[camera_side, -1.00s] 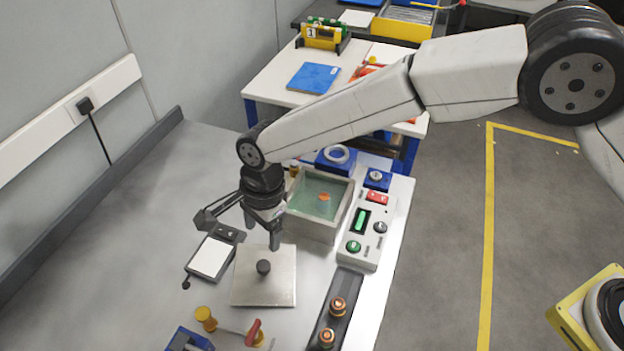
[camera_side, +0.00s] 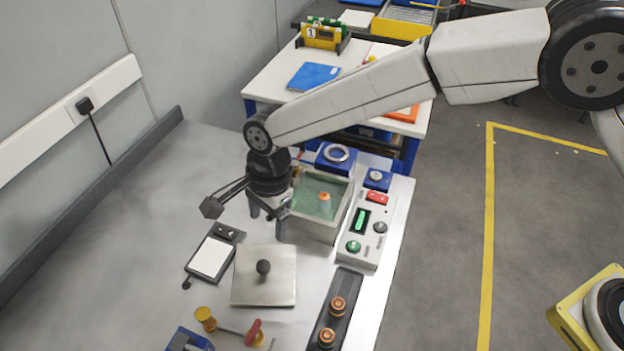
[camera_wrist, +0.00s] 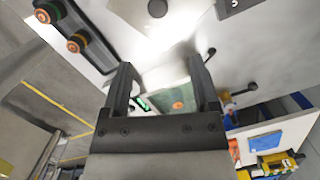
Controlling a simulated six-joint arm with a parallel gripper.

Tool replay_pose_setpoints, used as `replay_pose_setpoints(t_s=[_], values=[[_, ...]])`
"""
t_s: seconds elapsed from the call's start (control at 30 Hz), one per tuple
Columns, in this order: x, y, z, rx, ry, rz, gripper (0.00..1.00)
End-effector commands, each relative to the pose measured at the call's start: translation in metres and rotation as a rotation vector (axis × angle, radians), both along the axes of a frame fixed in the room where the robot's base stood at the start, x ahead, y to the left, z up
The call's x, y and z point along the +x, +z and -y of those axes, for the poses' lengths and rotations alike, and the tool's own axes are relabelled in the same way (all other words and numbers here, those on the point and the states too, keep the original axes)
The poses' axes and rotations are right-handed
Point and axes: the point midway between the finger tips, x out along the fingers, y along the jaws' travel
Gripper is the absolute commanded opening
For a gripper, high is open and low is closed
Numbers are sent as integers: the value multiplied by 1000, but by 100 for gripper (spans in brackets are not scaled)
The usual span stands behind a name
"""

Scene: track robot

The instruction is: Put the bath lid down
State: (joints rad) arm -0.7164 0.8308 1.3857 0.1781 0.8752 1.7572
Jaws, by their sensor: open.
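The bath lid (camera_side: 250,289), a square metal plate with a dark round knob (camera_side: 263,267), lies flat on the bench in the side view. In the wrist view its knob (camera_wrist: 157,8) shows at the top edge. The bath (camera_side: 319,229) is an uncovered grey box behind and right of the lid, with greenish liquid and an orange thing inside. My gripper (camera_side: 268,232) is open and empty, above the bench just left of the bath and behind the lid. In the wrist view its two fingers (camera_wrist: 163,75) are apart, with part of the bath between and beyond them.
A control box (camera_side: 361,235) with buttons stands right of the bath. A small device with a white face (camera_side: 210,257) lies left of the lid. A dark strip with orange-topped parts (camera_side: 337,307) and hand tools (camera_side: 228,325) lie in front. The bench at left is clear.

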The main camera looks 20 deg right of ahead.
Motion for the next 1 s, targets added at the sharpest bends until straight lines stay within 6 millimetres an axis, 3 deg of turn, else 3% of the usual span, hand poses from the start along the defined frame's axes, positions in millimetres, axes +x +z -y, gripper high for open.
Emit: replay_pose_setpoints(t_s=[0.17,0.37,0.53,0.77,1.0], values=[[12,11,41,2,84,44,78],[19,25,116,-10,254,121,78],[12,36,185,-37,425,188,78],[-18,44,269,-94,662,261,78],[-69,45,340,-167,913,309,78]])
